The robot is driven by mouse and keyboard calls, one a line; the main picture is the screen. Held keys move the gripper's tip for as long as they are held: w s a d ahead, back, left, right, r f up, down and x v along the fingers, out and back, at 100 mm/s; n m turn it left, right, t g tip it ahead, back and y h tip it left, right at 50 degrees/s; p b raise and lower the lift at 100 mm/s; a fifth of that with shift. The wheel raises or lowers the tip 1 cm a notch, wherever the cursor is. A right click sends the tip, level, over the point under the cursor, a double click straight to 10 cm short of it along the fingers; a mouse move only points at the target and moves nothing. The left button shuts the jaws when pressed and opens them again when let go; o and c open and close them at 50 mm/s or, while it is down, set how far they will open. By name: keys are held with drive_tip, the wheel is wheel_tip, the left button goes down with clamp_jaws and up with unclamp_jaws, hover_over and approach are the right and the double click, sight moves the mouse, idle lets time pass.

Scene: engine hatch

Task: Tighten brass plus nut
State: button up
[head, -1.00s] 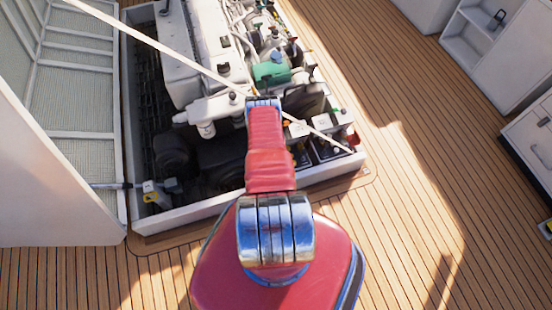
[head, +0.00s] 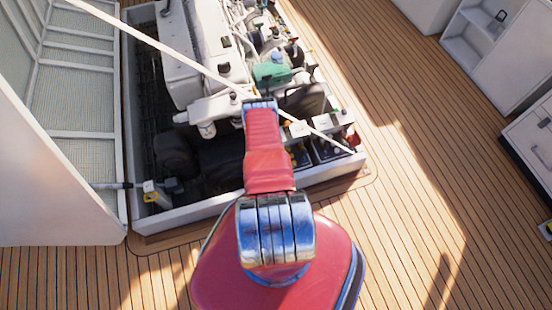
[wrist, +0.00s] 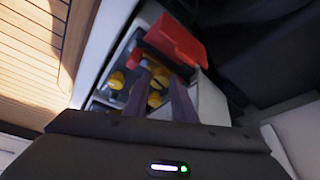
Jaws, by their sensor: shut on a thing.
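My gripper (wrist: 161,77) shows in the wrist view as two dark fingers reaching into a narrow bay. It is shut on a small brass-yellow piece, which I take to be the brass plus nut (wrist: 154,98), showing between the fingers. The fingers hide part of it, so its thread and seating cannot be seen. Other yellow round pieces (wrist: 117,80) lie just left of the fingers. A red cover (wrist: 176,40) stands open just beyond the fingertips. In the head view my red arm reaches over the engine bay and hides the gripper.
The white engine (head: 205,60) with a green part (head: 272,73) fills the open hatch. Dark batteries (head: 328,148) sit at its near right corner. A pale bar (head: 160,45) crosses above. The raised hatch lid (head: 75,90) stands left. The wooden deck (head: 420,190) is clear on the right.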

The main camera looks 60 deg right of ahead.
drive_tip(key=o, duration=1.1)
drive_tip(key=shift+c, duration=0.2)
drive_tip(key=v, duration=0.8)
